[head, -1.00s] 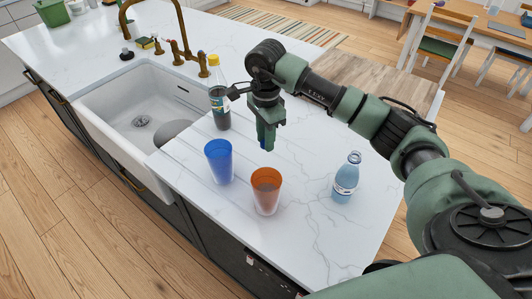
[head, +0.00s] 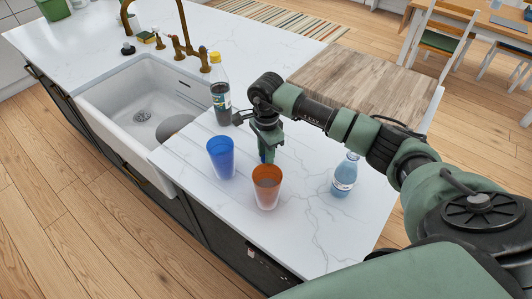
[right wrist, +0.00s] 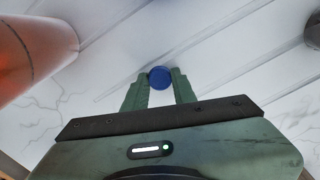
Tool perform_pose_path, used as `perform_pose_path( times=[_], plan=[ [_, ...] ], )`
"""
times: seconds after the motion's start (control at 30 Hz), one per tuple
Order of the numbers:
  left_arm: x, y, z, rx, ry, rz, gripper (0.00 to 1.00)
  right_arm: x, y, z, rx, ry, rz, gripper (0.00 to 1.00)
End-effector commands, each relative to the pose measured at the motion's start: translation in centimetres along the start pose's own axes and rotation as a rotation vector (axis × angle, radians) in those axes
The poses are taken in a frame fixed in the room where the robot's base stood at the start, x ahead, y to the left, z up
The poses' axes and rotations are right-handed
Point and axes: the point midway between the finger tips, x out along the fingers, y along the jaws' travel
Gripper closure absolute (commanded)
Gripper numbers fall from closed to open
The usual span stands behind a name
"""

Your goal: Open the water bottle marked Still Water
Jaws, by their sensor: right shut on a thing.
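A light blue bottle (head: 345,176) with a white label stands upright on the white counter, right of the orange cup. Its print is too small to read, and its neck shows no coloured cap. My right gripper (head: 267,156) is left of this bottle, low over the counter and partly behind the orange cup. It is shut on a small round blue cap, which shows clearly between the fingertips in the right wrist view (right wrist: 160,78). Whether the cap touches the counter I cannot tell. My left gripper is out of view.
An orange cup (head: 266,187) and a blue cup (head: 221,158) stand close in front of my right gripper. A dark bottle (head: 221,98) with a yellow cap stands behind, near the sink (head: 112,120). The counter (head: 310,240) is clear at the front right.

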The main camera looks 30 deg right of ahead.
Motion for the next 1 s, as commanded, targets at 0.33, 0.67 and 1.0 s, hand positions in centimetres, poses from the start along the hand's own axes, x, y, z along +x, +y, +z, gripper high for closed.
perform_pose_path(
  times=[0.33, 0.67, 1.0],
  plan=[
    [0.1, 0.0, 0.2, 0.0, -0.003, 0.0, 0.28, 0.1, 0.0, 0.0, 0.0, 0.0, 0.001, 0.52],
    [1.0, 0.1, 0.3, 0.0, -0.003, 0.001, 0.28, -2.3, -0.2, 0.0, -0.001, 0.0, -0.007, 0.52],
    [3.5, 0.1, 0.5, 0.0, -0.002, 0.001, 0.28, -9.5, -0.1, 0.0, 0.0, 0.001, -0.005, 0.52]
  ],
)
